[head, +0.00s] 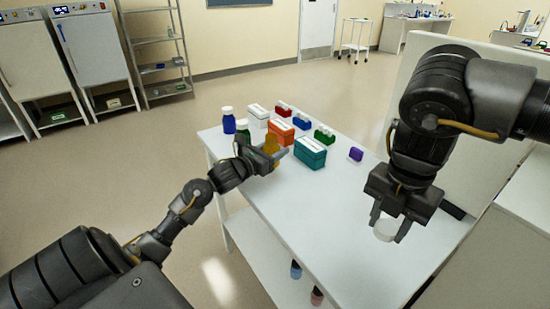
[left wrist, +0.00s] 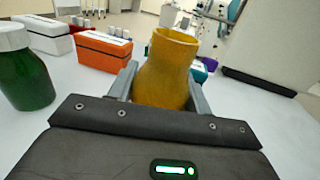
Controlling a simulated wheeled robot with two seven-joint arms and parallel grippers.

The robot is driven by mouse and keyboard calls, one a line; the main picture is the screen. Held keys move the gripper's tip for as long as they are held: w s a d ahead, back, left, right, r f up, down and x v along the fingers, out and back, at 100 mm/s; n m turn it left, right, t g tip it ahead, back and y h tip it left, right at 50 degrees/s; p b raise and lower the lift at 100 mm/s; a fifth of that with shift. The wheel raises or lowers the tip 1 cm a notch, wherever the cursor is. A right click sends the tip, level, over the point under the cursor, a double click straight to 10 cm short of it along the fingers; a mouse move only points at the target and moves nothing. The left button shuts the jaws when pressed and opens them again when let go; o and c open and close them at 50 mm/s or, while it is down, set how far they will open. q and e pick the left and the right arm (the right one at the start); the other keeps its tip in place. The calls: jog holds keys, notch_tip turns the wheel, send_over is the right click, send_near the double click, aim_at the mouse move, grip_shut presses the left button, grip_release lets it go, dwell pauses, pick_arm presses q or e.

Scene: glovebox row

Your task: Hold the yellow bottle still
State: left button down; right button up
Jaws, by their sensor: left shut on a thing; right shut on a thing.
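The yellow bottle (left wrist: 168,70) stands upright on the table between the fingers of my left gripper (left wrist: 163,88), which is shut on it. It has no cap on, and its open mouth shows. In the head view the bottle (head: 271,144) is partly hidden by my left gripper (head: 272,160). My right gripper (head: 390,226) is shut on a white cap (head: 386,230) and holds it above the right part of the table, well apart from the bottle.
On the white table (head: 330,220) a green bottle (left wrist: 25,75) with a white cap stands left of my left gripper. Behind are a blue bottle (head: 228,121), a white box (head: 258,115), an orange box (head: 281,131) and a teal box (head: 310,153). The table's near middle is clear.

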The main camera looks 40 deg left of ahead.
pick_arm(q)
jog(key=f, duration=0.3)
jog(key=shift+w+p, duration=0.2)
jog(key=shift+p, duration=0.2)
pick_arm(e)
jog(key=shift+r, duration=0.45)
pick_arm(q)
jog(key=shift+f, duration=0.25)
pick_arm(e)
jog(key=shift+f, duration=0.1)
pick_arm(q)
jog(key=shift+f, duration=0.2)
pick_arm(e)
jog(key=shift+f, duration=0.15)
pick_arm(q)
jog(key=c, duration=0.6)
grip_release()
jog(key=shift+c, duration=0.2)
jog(key=shift+r, duration=0.15)
